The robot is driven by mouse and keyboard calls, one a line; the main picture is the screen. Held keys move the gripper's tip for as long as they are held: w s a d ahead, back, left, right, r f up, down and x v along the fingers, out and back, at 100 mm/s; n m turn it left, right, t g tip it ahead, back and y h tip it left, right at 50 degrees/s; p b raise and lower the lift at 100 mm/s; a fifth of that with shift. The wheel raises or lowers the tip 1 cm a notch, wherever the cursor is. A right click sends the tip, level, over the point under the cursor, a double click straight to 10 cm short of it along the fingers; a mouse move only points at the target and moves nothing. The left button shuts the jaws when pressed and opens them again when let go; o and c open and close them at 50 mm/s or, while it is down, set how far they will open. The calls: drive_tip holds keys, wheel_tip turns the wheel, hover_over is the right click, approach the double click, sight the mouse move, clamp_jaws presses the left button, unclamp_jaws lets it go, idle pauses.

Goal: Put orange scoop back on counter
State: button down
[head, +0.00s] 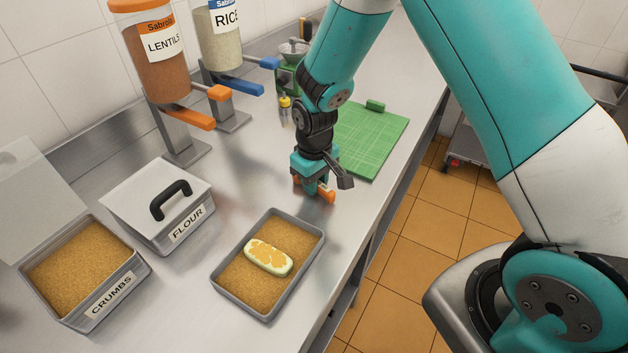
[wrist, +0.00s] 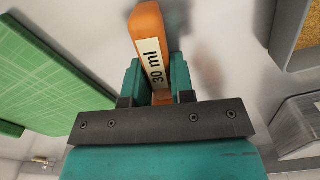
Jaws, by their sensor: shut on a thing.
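The orange scoop (wrist: 149,30) is between my gripper's two fingers, with a "30 ml" label on its handle in the wrist view. My gripper (wrist: 157,82) is shut on the scoop's handle. In the head view my gripper (head: 315,186) points down close over the steel counter (head: 190,262), between the green board and the crumb tray. A bit of the orange scoop (head: 328,195) shows beside the fingers. Most of the scoop is hidden by the gripper there, and I cannot tell whether it touches the counter.
A grey tray (head: 228,305) of crumbs holds a pale, orange-patched piece. A crumbs bin (head: 112,290) and a lidded flour bin (head: 187,227) stand at left. Lentil (head: 160,75) and rice (head: 225,45) dispensers stand behind. A green board (head: 372,140) lies near the counter's right edge.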

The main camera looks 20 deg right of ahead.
drive_tip(key=shift+f, duration=0.25)
drive_tip(key=c, duration=0.9)
unclamp_jaws()
wheel_tip(320, 180, up, 18)
drive_tip(key=b, duration=0.2)
drive_tip(key=shift+f, duration=0.2)
